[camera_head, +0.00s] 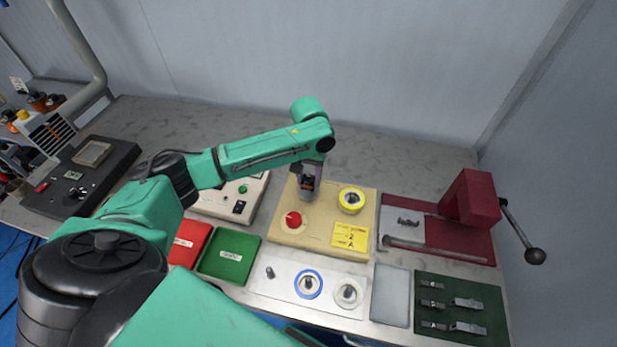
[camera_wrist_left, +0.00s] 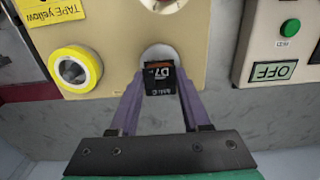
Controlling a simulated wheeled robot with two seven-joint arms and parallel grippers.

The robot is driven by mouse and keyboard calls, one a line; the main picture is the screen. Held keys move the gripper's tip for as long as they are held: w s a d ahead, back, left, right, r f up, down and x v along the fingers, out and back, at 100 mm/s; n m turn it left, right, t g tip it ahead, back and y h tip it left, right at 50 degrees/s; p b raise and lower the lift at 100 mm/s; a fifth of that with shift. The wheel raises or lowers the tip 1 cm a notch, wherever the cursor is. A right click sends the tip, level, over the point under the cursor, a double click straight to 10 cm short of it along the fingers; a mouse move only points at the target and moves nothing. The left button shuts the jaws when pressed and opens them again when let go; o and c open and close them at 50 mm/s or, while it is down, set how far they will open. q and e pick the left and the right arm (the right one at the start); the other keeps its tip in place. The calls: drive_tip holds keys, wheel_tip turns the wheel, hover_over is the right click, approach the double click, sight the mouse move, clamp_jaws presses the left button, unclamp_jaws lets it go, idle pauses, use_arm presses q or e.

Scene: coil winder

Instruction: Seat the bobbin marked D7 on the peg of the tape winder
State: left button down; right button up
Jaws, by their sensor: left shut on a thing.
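My left gripper (camera_head: 309,188) is shut on a dark bobbin marked D7 (camera_wrist_left: 160,76), with its label facing the left wrist camera. The gripper points down over the back left part of the beige tape winder (camera_head: 320,222). In the left wrist view a pale round disc (camera_wrist_left: 157,51) on the winder shows just beside the bobbin. The winder's peg is hidden behind the bobbin and fingers, and I cannot tell whether the bobbin touches it. The winder also carries a yellow tape roll (camera_head: 351,200), a red knob (camera_head: 293,219) and a yellow note (camera_head: 350,235). My right gripper is not in view.
A white plate (camera_head: 328,306) in front holds a bare peg, a blue-ringed spool (camera_head: 308,284) and a white spool (camera_head: 348,293). Red (camera_head: 187,243) and green (camera_head: 229,254) trays stand left. A red press (camera_head: 470,198) with a lever stands right. The table behind is clear.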

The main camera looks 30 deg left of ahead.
use_arm(q)
drive_tip(key=shift+f, duration=0.2)
drive_tip(key=shift+f, duration=0.9)
drive_tip(key=shift+c, duration=1.4)
unclamp_jaws()
wheel_tip(320, 180, up, 15)
drive_tip(key=b, duration=0.2)
drive_tip(key=shift+f, duration=0.15)
